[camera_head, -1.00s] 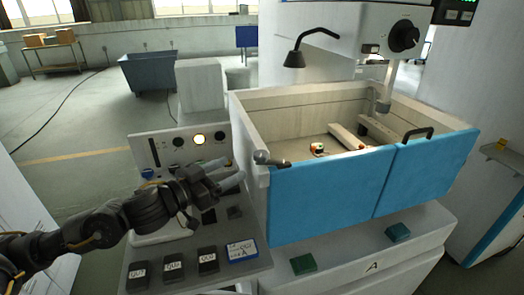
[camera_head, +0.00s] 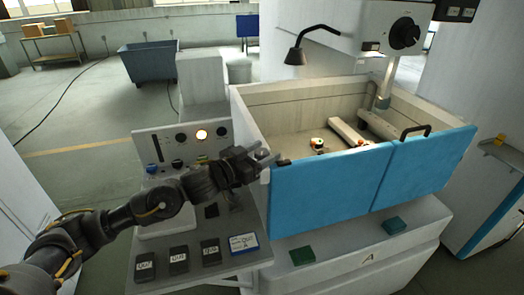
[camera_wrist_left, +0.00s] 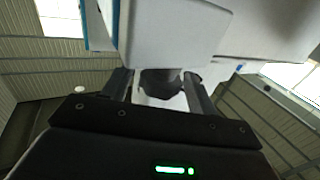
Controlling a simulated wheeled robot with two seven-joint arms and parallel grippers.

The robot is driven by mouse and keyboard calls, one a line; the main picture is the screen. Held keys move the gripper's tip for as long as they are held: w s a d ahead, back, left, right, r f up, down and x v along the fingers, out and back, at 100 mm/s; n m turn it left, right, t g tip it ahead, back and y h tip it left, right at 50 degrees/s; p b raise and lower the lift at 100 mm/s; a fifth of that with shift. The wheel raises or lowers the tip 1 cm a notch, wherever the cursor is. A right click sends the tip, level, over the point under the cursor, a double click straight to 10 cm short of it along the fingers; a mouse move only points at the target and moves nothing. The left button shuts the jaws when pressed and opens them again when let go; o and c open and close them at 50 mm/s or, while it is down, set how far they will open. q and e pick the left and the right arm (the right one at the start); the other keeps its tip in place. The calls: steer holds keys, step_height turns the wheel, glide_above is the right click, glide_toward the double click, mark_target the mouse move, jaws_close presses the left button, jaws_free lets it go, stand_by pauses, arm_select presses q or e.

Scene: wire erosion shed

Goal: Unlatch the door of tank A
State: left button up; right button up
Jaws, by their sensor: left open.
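Tank A (camera_head: 350,225) is a pale open-topped tank with a letter A on its base. Its blue door (camera_head: 325,190) closes the front and carries a black handle (camera_head: 416,131) at the right. My left gripper (camera_head: 265,158) is open at the door's top left corner, where the latch lever is mostly hidden behind the fingers; a dark end (camera_head: 283,162) shows beside them. In the left wrist view, a dark rounded part (camera_wrist_left: 162,83), probably the latch's knob, lies between the open fingers of my left gripper (camera_wrist_left: 160,92). Whether they touch it I cannot tell. My right gripper is out of view.
A control panel (camera_head: 150,149) with a lit yellow lamp stands left of the tank, below and behind my left arm. Several dark labelled blocks (camera_head: 178,261) and a blue-white card (camera_head: 243,243) lie on its shelf. A black lamp (camera_head: 296,57) hangs over the tank.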

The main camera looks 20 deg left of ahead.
arm_select(q)
steer(key=shift+c, duration=0.2)
steer(key=c, duration=0.9)
